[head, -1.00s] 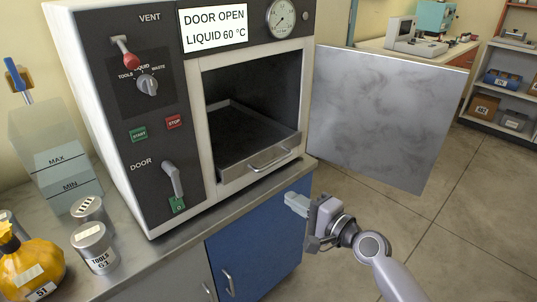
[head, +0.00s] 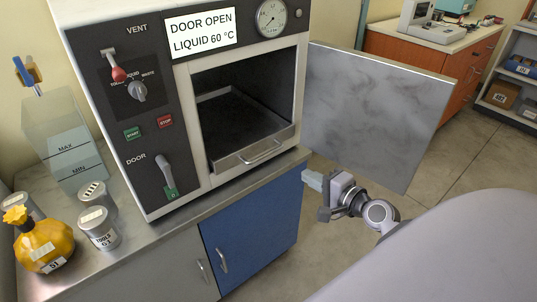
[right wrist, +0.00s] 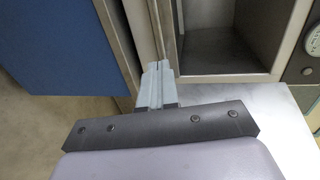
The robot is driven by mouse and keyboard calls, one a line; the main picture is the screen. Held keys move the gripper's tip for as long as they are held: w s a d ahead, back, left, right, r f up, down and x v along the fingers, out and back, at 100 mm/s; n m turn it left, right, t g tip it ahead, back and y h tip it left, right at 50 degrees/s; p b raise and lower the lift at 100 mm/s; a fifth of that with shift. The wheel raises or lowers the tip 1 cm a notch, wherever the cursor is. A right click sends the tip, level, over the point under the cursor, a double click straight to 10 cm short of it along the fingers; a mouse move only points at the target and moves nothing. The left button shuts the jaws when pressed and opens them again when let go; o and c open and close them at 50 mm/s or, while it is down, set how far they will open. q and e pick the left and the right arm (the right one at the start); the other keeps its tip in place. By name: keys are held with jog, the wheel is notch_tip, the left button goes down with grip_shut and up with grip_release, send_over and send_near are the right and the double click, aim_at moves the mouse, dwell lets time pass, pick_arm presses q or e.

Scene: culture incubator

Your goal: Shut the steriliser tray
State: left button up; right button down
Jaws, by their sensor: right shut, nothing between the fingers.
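The steriliser (head: 140,110) stands on the counter with its chamber open. Its display (head: 203,33) reads "DOOR OPEN LIQUID 60 °C". The metal tray (head: 225,160) sits low in the chamber mouth. Its front panel and bar handle (head: 262,152) face outward and part of its inner floor shows. I cannot tell exactly how far it sticks out. My right gripper (head: 312,180) is shut and empty, below and right of the tray handle, apart from it, near the counter's right corner. Its closed fingers also show in the right wrist view (right wrist: 157,80). My left gripper is not in view.
The steriliser's door (head: 375,110) stands swung open to the right, behind my right gripper. A yellow flask (head: 43,240), grey tins (head: 98,228) and a clear container (head: 65,150) stand left on the counter. A blue cabinet (head: 255,225) is below. Open floor lies to the right.

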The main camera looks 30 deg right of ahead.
pick_arm(q)
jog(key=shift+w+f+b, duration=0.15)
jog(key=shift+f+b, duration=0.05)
jog(key=shift+b, duration=0.1)
pick_arm(e)
jog(key=x, duration=1.4)
